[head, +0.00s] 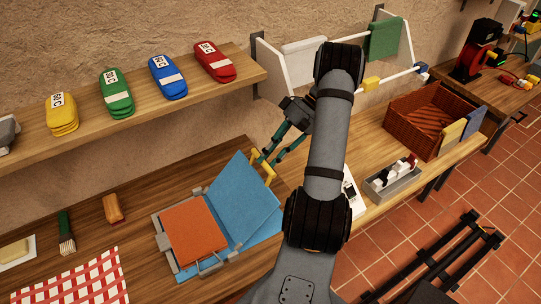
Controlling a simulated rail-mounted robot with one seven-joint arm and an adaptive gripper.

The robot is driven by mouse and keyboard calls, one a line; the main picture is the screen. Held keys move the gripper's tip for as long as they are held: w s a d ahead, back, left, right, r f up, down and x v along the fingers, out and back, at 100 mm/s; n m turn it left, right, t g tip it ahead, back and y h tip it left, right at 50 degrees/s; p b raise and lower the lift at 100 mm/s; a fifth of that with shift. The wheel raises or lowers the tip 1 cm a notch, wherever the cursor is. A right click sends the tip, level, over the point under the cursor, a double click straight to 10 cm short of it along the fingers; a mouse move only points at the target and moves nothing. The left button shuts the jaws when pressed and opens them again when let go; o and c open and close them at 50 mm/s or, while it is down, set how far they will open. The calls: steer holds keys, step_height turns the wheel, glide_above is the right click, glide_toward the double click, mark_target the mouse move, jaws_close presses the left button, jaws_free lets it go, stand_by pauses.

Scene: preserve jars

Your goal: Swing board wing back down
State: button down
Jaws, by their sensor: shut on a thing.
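A folding board (163,243) with a grey frame lies on the left wooden table. An orange panel or cloth (197,233) lies flat on it. A blue board wing (241,195) stands tilted up at the board's right side, with more blue surface beside it. A yellow handle (267,172) is at the wing's right edge. My gripper (267,157) is at this handle, its fingers shut on it. The exact contact is small and hard to see. My arm hides part of the area to the right.
A shelf above holds yellow (61,114), green (116,93), blue (168,77) and red (214,61) stacks. A wicker basket (405,112) stands on the right table.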

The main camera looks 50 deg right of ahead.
steer(key=shift+a+f, duration=0.15)
steer(key=shift+a, duration=0.1)
steer(key=c, duration=2)
jaws_free()
steer(key=shift+o, duration=1.4)
steer(key=shift+w+a, duration=0.1)
steer(key=shift+a, duration=0.05)
steer(key=shift+o, duration=1)
steer(key=shift+d, duration=0.2)
steer(key=v, duration=1.2)
steer(key=shift+c, duration=0.3)
